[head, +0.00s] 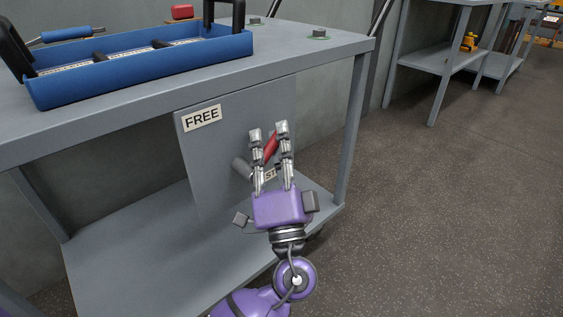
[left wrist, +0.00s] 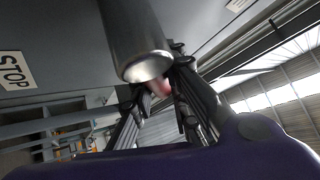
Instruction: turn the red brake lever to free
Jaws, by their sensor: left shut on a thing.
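The red brake lever (head: 271,146) shows between the two silver fingers of my left gripper (head: 268,129), on the grey panel (head: 225,140) under the table top. The gripper is shut on the lever, whose red part slants up to the right. A grey cylinder (head: 241,167) sticks out of the panel just left of the fingers. In the left wrist view the cylinder (left wrist: 138,40) stands large above the fingers, with a bit of red (left wrist: 161,88) between them. The FREE label (head: 202,117) is at the panel's upper left. The STOP label (left wrist: 13,71) is partly hidden by the gripper in the head view. My right gripper is not in view.
The grey table (head: 300,60) carries a blue tray (head: 145,72) and a small red object (head: 182,11). Its lower shelf (head: 130,265) lies below the panel, and a table leg (head: 353,135) stands right of the gripper. The floor to the right is clear.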

